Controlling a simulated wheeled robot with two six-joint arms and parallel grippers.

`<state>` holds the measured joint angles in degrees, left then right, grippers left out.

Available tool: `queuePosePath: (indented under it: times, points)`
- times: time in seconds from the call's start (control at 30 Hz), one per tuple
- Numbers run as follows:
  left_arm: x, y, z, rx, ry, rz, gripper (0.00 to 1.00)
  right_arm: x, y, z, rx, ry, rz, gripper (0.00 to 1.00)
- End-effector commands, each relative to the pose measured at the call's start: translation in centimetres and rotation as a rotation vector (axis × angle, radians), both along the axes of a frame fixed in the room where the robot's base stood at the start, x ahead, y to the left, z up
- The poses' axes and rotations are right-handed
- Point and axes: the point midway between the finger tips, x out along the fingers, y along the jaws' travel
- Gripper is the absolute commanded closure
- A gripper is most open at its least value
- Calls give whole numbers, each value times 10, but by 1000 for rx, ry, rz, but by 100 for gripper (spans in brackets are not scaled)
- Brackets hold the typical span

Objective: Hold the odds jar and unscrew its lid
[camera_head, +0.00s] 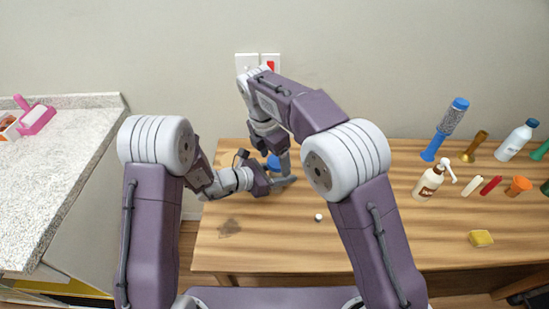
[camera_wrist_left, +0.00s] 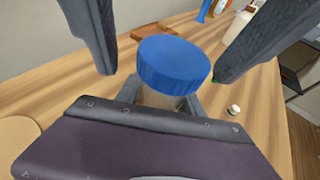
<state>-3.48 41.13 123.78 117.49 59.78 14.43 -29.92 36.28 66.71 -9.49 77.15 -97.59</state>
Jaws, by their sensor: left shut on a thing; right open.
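The odds jar (camera_wrist_left: 160,98) stands on the wooden table with its blue lid (camera_wrist_left: 172,62) on; the lid also shows in the head view (camera_head: 273,163). My left gripper (camera_head: 284,182) is shut on the jar's body below the lid, and its fingers show on both sides of the jar in the left wrist view. My right gripper (camera_head: 277,158) points down over the jar. In the left wrist view its two dark fingers are spread apart, one on each side of the lid, with gaps between them and the lid. Most of the jar's body is hidden.
A small white object (camera_head: 319,217) lies on the table (camera_head: 290,255) right of the jar. A pump bottle (camera_head: 428,183), a yellow sponge (camera_head: 480,238) and several bottles and small items stand further right. A speckled counter (camera_head: 50,170) is at the left. The table's front middle is clear.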

Motion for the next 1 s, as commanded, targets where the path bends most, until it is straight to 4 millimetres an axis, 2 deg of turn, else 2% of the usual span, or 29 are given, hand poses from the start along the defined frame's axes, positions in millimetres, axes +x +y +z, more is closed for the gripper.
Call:
queuePosePath:
  times: [0.07, 0.3, 0.4, 0.57, 0.67, 0.83, 1.0]
  points:
    - [0, 0, 0, 0, 0, 1, 96, 0, 0, 0, -1, 0, -32, 22]
    - [0, 0, 0, 0, 0, 2, 96, 1, 0, -1, -16, 1, -461, 22]
    - [0, 1, 0, 0, 0, 2, 96, 1, -1, 0, -18, 1, -524, 22]
    - [0, 1, 0, 0, 0, 2, 96, 1, -1, 0, -18, 1, -524, 22]
    - [0, 1, 0, 0, 0, 2, 96, 1, -1, 0, -18, 1, -523, 47]
    - [1, 1, 0, 0, 1, 4, 96, 0, -1, 0, -18, 4, -523, 95]
    - [1, 1, 0, 0, 1, 6, 96, -1, -1, 1, -17, 3, -464, 100]
